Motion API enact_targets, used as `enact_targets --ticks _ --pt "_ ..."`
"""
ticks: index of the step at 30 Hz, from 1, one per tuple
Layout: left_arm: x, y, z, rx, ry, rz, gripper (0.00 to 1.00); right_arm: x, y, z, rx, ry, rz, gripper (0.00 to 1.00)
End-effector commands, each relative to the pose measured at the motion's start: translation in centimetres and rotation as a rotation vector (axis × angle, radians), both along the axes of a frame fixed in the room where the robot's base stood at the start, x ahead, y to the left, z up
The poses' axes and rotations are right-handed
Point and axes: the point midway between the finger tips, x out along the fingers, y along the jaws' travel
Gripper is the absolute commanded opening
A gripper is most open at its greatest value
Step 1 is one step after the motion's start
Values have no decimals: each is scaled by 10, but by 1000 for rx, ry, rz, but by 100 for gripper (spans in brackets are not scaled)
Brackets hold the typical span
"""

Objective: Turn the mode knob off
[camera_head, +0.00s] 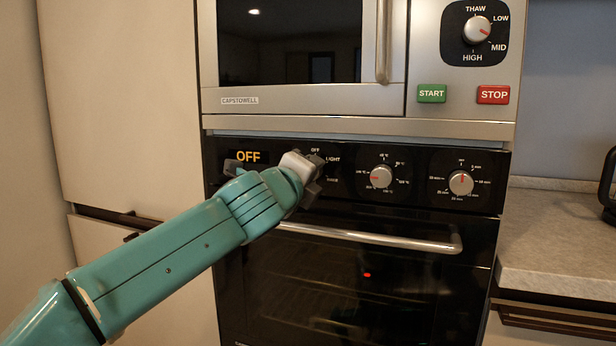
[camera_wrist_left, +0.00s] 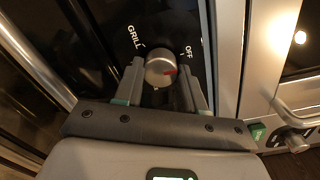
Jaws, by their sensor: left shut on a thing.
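The mode knob (camera_wrist_left: 160,70) is a round silver knob on the black oven panel, with a red mark. In the left wrist view the mark points right, somewhat below the direction of the OFF label; GRILL is at upper left. My left gripper (camera_wrist_left: 160,78) has one finger on each side of the knob and is shut on it. In the head view my left gripper (camera_head: 303,168) covers the knob, with OFF and LIGHT labels showing around it. The oven display (camera_head: 248,157) reads OFF. My right gripper is not in view.
Two more oven knobs, a middle one (camera_head: 381,176) and a right one (camera_head: 461,183), sit on the same panel. The oven door handle (camera_head: 370,238) runs just below. A microwave (camera_head: 300,105) is above, and a counter (camera_head: 555,235) is at right.

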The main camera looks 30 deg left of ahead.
Motion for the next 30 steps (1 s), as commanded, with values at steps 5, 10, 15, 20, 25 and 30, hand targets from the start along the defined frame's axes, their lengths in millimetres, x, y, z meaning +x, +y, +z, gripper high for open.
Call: enact_targets --ticks 5,10,15,20,25,30 --pt "0 0 1 -22 -6 0 9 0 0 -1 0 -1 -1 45" --pt "0 0 1 -27 -8 0 9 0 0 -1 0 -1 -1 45" --pt "0 0 1 -27 -8 0 9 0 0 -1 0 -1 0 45" --pt "0 0 1 -26 -7 0 65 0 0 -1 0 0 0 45" --pt "0 0 0 -25 -7 0 65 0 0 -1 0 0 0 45" --pt "-5 -1 1 -25 -8 -1 65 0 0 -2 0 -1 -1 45"
